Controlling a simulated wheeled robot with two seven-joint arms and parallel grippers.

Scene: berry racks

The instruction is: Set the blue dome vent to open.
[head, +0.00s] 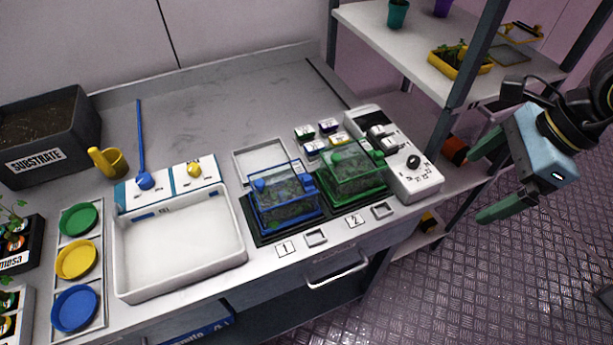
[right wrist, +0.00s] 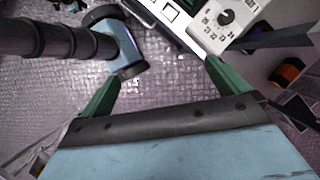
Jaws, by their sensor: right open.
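The blue dome (head: 284,208) is a clear box with blue edges, standing on the left half of a black tray at the spot marked 1. A small round blue part (head: 260,186) sits on its lid and a blue piece (head: 308,184) is at its right edge; I cannot tell which is the vent or how it is set. My right gripper (head: 476,187) is open and empty, well to the right of the dome, past the counter's edge. Its green fingers also show in the right wrist view (right wrist: 162,68), with nothing between them. My left gripper is not visible.
A green dome (head: 352,180) stands beside the blue one, towards my right gripper. A white control box (head: 425,179) with a black dial and a shelf post (head: 471,65) are also on that side. A white tray (head: 122,262) lies left of the domes.

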